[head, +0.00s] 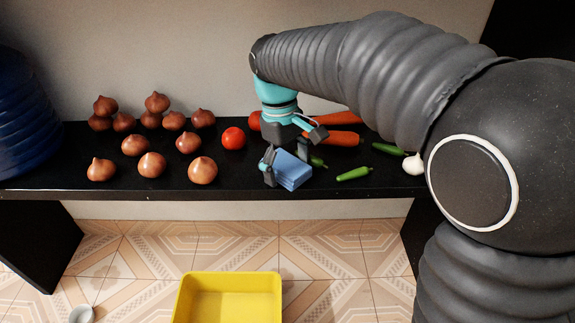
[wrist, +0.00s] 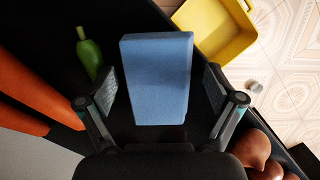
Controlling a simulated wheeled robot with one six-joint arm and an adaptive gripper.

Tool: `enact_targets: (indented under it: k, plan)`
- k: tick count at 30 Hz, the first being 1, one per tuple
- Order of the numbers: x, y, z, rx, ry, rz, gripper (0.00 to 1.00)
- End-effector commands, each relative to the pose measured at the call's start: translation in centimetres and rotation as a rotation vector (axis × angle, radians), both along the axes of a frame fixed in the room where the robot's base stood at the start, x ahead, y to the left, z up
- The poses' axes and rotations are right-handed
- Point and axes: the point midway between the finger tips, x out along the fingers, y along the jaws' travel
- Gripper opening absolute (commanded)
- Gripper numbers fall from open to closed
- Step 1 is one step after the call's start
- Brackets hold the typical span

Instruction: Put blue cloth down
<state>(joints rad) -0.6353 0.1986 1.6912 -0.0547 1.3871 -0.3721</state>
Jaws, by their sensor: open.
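The blue cloth (head: 290,170) is a folded, block-like light blue piece on the black counter, near its front edge. In the wrist view the cloth (wrist: 157,78) lies between the two fingers, with dark gaps on both sides. My gripper (head: 286,162) is open around the cloth, with its fingers pointing down. In the wrist view my gripper (wrist: 160,95) shows its fingers apart from the cloth. The cloth appears to rest on the counter; its underside is hidden.
The black counter (head: 230,183) holds several onions (head: 152,165) and a tomato (head: 233,138) on the left. Carrots (head: 345,138), green chillies (head: 354,174) and garlic (head: 414,164) lie to the right. A yellow crate (head: 230,277) stands on the floor in front.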

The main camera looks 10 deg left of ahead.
Motion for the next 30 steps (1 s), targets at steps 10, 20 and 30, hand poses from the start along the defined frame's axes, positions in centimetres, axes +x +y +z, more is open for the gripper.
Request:
enact_targets:
  k: [10,20,30]
  plan:
    - [0.3,0.4,3.5,0.003,-0.003,0.0,0.92]
    - [0.6,0.9,7.4,0.001,-0.001,0.0,0.92]
    - [0.6,0.9,7.8,0.0,0.0,0.0,0.92]
